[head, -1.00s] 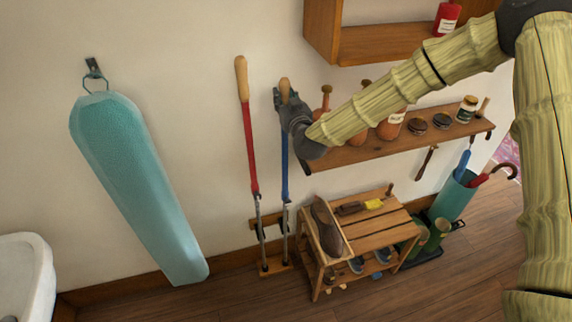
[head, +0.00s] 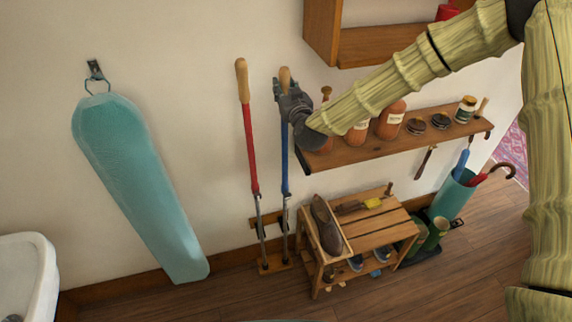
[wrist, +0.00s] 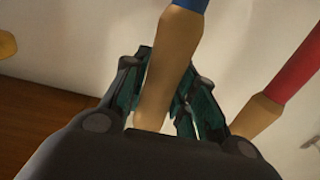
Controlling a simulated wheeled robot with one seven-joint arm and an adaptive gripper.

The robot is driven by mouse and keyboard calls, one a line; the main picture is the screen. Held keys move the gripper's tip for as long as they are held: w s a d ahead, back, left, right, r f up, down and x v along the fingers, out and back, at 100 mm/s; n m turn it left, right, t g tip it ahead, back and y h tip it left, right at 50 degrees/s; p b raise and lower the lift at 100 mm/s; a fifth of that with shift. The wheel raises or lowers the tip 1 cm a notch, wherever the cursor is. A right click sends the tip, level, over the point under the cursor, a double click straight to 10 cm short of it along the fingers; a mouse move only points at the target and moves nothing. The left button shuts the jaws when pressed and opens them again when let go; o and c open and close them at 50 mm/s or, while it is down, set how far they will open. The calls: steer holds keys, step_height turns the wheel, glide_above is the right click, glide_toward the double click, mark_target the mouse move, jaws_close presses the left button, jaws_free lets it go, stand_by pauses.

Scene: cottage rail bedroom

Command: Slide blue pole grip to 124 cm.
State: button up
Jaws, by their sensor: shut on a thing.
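The blue pole (head: 284,170) stands upright against the wall, with a wooden grip (head: 285,78) at its top. My gripper (head: 284,92) is shut on this wooden grip. The wrist view shows the grip (wrist: 166,70) between the two dark green fingers (wrist: 162,105), with a bit of the blue shaft (wrist: 190,4) beyond it. The red pole (head: 249,145) with its own wooden grip (head: 242,80) stands just to the left, apart from my gripper. Both poles have metal lower parts that reach down to a small wooden rack (head: 275,266). No height marks can be made out.
A wall shelf (head: 350,155) with jars and bottles is close on the right, behind my arm. A wooden cabinet (head: 360,48) hangs above it. A shoe bench (head: 375,240) stands below. A teal ironing board (head: 140,185) hangs at left, with bare wall between.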

mark_target(286, 78)
steer(key=shift+r+p, duration=0.8)
steer(key=shift+r, duration=1.45)
steer(key=o, duration=1.2)
steer(key=shift+c, duration=0.2)
steer(key=b+v, duration=0.1)
steer(key=v, duration=0.9)
steer(key=shift+b, duration=0.3)
